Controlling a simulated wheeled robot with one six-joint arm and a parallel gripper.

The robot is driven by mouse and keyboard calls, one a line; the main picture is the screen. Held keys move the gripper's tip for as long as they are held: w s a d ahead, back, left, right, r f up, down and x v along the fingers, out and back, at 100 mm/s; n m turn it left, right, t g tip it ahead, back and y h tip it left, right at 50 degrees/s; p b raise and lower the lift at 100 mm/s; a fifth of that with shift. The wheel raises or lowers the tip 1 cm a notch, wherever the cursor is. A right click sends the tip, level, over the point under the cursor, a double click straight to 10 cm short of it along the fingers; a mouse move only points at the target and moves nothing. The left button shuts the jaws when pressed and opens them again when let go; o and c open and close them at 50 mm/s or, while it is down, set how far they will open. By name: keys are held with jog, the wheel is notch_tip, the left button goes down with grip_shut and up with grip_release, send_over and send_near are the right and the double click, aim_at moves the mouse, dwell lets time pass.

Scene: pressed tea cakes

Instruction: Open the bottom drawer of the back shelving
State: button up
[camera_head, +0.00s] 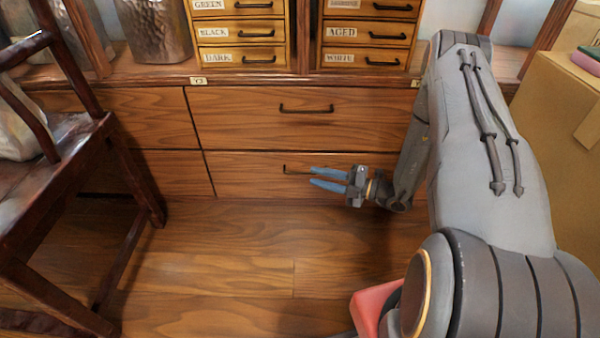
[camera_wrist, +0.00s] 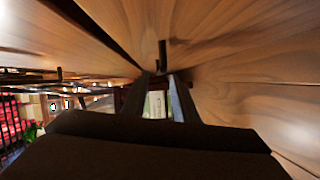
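The bottom drawer (camera_head: 250,183) of the back shelving is a wide wooden front, flush with the cabinet and shut. Its dark bar handle (camera_head: 292,169) shows at its left end, and my gripper hides the rest. My gripper (camera_head: 311,177) reaches in from the right, low before the drawer front, with its two blue fingers spread apart and nothing seen between them. In the wrist view the fingers (camera_wrist: 161,75) are also apart, and a dark handle (camera_wrist: 162,54) stands just beyond their tips. I cannot tell whether a finger touches it.
Above is another shut drawer (camera_head: 255,120) with its own handle (camera_head: 306,109). Small labelled tea drawers (camera_head: 240,32) stand on the counter. A dark wooden chair (camera_head: 110,130) stands at the left and a cardboard box (camera_head: 550,130) at the right. The floor (camera_head: 220,260) before the drawer is clear.

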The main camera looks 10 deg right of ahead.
aim_at(303, 173)
jog(key=shift+b+x, duration=1.05)
jog(key=shift+x, duration=2)
grip_shut()
